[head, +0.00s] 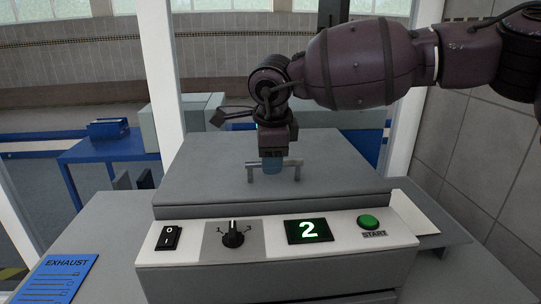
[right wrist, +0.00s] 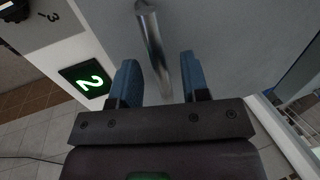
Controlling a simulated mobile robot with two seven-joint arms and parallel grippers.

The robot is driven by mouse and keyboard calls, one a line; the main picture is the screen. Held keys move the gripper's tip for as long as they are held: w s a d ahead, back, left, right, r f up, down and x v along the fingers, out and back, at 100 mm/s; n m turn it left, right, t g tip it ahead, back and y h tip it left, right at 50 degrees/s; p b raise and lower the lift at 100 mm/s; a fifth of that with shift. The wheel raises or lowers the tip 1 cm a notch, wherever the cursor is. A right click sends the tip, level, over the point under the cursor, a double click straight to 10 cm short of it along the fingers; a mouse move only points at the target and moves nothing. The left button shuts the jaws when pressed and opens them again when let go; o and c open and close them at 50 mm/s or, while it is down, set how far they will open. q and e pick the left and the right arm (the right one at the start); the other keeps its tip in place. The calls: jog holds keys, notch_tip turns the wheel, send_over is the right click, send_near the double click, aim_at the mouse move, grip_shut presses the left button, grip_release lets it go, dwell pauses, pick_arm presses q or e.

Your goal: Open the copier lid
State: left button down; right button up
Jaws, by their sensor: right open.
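The copier lid (head: 205,165) is a flat grey panel lying down on the copier. A metal bar handle (head: 257,166) stands on its front part. My right gripper (head: 273,167) reaches down over the handle, its blue fingers hiding the middle of the bar. In the right wrist view, the two blue fingers (right wrist: 160,75) are apart. The shiny handle (right wrist: 150,35) runs into the gap between them, with space showing on both sides. The grey lid (right wrist: 230,40) fills the background there. My left gripper is not in view.
The control panel (head: 273,248) at the front has a power switch (head: 168,238), a knob (head: 233,236), a display (head: 309,231) reading 2 and a green start button (head: 369,221). A blue exhaust sheet (head: 60,280) lies left. A tiled wall (head: 480,160) stands right.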

jog(key=c, duration=0.6)
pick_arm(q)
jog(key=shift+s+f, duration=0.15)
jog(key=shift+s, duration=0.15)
pick_arm(e)
grip_shut()
jog(key=shift+r, duration=0.1)
